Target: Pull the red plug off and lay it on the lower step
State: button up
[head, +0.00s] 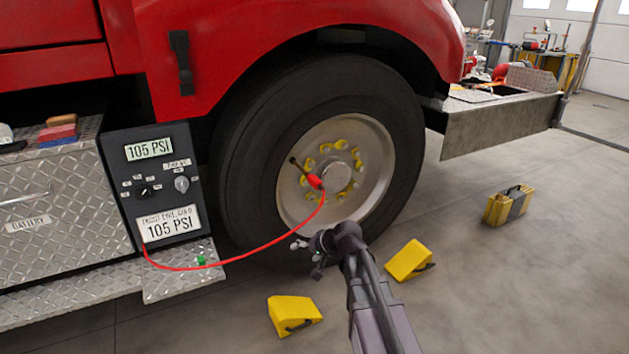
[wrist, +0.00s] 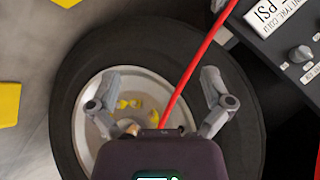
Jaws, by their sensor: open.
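The red plug (head: 315,182) sits on the dark valve stem in front of the truck wheel's hub. A red hose (head: 262,247) hangs from it and runs left to the gauge box. The lower step (head: 180,286) is a diamond-plate ledge under the box, with a small green piece (head: 201,260) on it. My gripper (head: 303,245) is open and empty, below the plug and apart from it. In the wrist view, the hose (wrist: 190,80) passes between the spread fingers (wrist: 158,77) in the picture. The plug itself is not clearly seen there; the gripper body covers that area.
The gauge box (head: 158,190) reads 105 PSI on both displays. Yellow wheel chocks lie on the floor left (head: 294,314) and right (head: 408,260) of my arm. A yellow case (head: 508,205) stands farther right. The tire (head: 240,160) surrounds the wheel. The floor at right is largely clear.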

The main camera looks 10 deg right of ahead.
jog(key=shift+s+d+f+n+g+h, duration=0.1)
jog(key=shift+s+f+n+g+h, duration=0.1)
jog(key=shift+s, duration=0.35)
jog(key=shift+s+d+f+n+g+h, duration=0.1)
jog(key=shift+s+f+g+h, duration=0.1)
jog(key=shift+s, duration=0.3)
jog(key=shift+s+d+f+n+g+h, duration=0.1)
jog(key=shift+s+f+g, duration=0.1)
jog(key=shift+s, duration=0.35)
jog(key=s+d+n+g+h+p, duration=0.1)
jog(key=s+d+g+h+p, duration=0.15)
jog(key=s, duration=0.55)
jog(key=s+d+n+g+h+p, duration=0.1)
jog(key=s+d+g+h+p, duration=0.2)
jog(key=s, duration=0.4)
notch_tip(320, 180, up, 37)
jog(key=d+p, duration=0.1)
jog(key=p, duration=3.4)
jog(key=shift+s+p, duration=0.15)
jog(key=shift+p, duration=0.2)
jog(key=shift+t, duration=0.25)
jog(key=shift+c, duration=0.2)
